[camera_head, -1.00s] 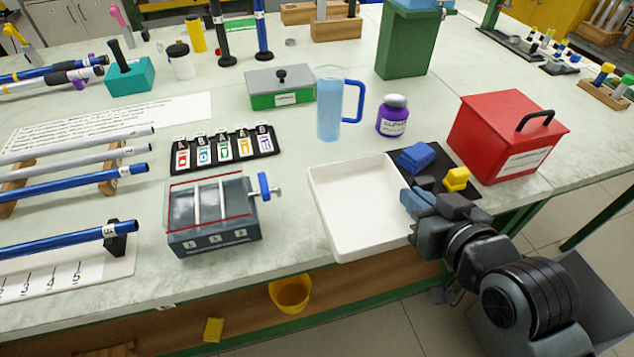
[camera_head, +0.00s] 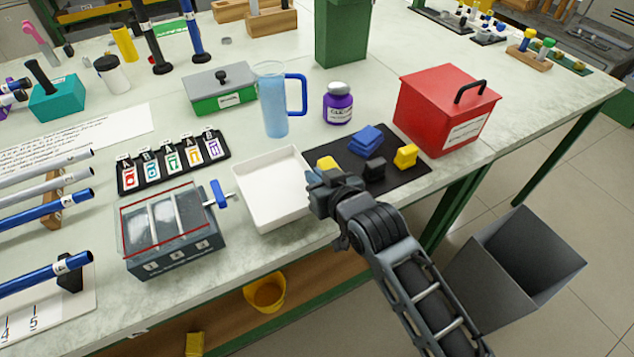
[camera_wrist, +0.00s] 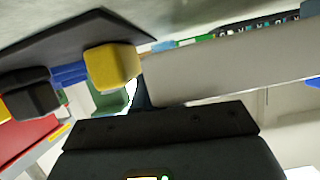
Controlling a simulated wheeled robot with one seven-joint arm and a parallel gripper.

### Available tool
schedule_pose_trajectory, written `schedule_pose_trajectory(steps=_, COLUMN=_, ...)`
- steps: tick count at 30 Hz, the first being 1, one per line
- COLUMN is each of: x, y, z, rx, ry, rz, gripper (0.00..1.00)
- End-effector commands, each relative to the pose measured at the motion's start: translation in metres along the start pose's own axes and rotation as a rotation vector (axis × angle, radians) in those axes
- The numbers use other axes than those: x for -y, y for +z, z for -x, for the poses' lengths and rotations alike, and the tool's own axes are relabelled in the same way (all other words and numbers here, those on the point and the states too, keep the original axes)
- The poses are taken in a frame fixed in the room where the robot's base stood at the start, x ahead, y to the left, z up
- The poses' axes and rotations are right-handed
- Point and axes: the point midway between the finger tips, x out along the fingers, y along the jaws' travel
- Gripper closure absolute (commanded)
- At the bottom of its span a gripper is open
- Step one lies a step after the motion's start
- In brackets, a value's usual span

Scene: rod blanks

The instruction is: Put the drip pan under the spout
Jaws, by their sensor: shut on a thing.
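The drip pan is a shallow white square tray (camera_head: 272,192) near the bench's front edge. My gripper (camera_head: 313,184) is shut on its right wall. In the wrist view the pan's pale wall (camera_wrist: 230,70) runs off to the right from my gripper (camera_wrist: 142,98). The spout (camera_head: 230,197), with a blue tap handle (camera_head: 217,192), sticks out from the right side of a grey, three-part tank (camera_head: 170,232). The spout's tip overlaps the pan's left rim in the head view. I cannot tell whether the pan is under it or whether the pan touches the bench.
A black mat (camera_head: 408,172) with blue, black and yellow blocks lies right of the pan. A blue jug (camera_head: 273,105) and purple jar (camera_head: 338,104) stand behind it. A red box (camera_head: 440,110) is at the right. A grey bin (camera_head: 520,265) stands on the floor.

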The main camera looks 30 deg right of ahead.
Motion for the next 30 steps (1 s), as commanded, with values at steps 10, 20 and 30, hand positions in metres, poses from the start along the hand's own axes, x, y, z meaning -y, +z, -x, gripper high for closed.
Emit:
schedule_pose_trajectory(steps=10, x=-0.002, y=0.019, z=-0.008, rx=-0.002, ry=0.000, rz=-0.001, gripper=1.00)
schedule_pose_trajectory(steps=20, x=-0.002, y=0.022, z=-0.009, rx=0.000, ry=0.000, rz=0.000, gripper=0.83)
schedule_pose_trajectory(steps=30, x=-0.002, y=0.017, z=-0.007, rx=0.000, ry=0.000, rz=0.000, gripper=0.81)
